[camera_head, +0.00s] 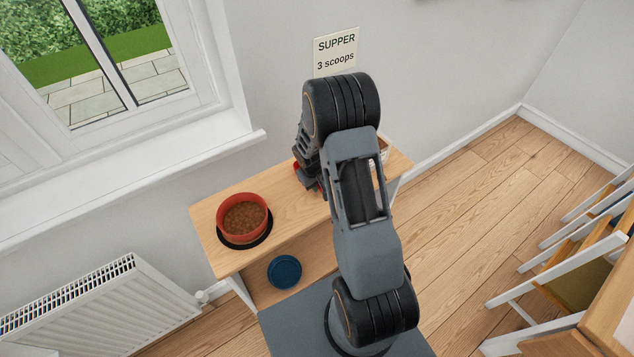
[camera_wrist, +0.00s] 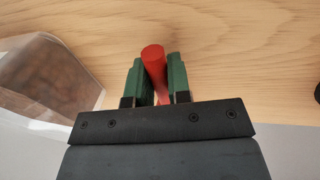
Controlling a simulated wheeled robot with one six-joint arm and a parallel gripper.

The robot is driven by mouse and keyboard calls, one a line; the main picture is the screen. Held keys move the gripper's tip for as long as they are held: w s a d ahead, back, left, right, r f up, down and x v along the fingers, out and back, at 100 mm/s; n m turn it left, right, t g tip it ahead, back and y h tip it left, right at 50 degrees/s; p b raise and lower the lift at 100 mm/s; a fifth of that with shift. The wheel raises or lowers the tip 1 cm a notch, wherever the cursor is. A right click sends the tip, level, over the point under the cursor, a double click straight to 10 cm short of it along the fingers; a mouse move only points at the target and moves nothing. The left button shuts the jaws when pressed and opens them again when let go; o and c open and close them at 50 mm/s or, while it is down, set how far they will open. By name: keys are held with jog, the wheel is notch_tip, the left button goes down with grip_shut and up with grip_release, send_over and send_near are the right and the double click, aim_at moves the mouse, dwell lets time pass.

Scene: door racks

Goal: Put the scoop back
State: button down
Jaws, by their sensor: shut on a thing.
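My gripper (camera_wrist: 157,80) is shut on the red handle of the scoop (camera_wrist: 153,56), which stands between the two green finger pads in the wrist view. The scoop's bowl end is hidden. In the head view my gripper (camera_head: 312,181) is low over the wooden bench top, partly behind my arm, with a little red showing beside it. A clear container (camera_wrist: 72,62) with brown kibble stands left of my gripper in the wrist view. In the head view its edge (camera_head: 384,150) shows behind my arm, and most of it is hidden.
A red bowl (camera_head: 222,231) full of brown kibble sits on a dark mat at the left of the bench (camera_head: 281,192). A blue round object (camera_head: 284,272) lies on the lower shelf. A sign (camera_head: 336,52) on the wall reads "SUPPER 3 scoops". Bench top between bowl and gripper is clear.

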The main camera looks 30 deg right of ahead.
jog(key=shift+f, duration=0.15)
jog(key=c, duration=1.1)
grip_release()
jog(key=shift+o, duration=0.2)
jog(key=shift+a+r, duration=0.1)
jog(key=shift+r, duration=0.5)
jog(key=s+a+r+b, duration=0.1)
jog(key=s+a+r, duration=0.1)
jog(key=r, duration=0.6)
jog(key=s+a+r+b, duration=0.1)
jog(key=s+a+r, duration=0.1)
jog(key=r, duration=0.7)
jog(key=s+a+r+t+y, duration=0.1)
jog(key=s+a+r, duration=0.2)
jog(key=s, duration=0.4)
jog(key=s+a+r+m+t+y, duration=0.1)
jog(key=s+a+r+t, duration=0.1)
jog(key=s, duration=0.4)
notch_tip(320, 180, up, 3)
jog(key=shift+s+a+f+t, duration=0.15)
jog(key=shift+s+a+t, duration=0.2)
jog(key=shift+a, duration=0.55)
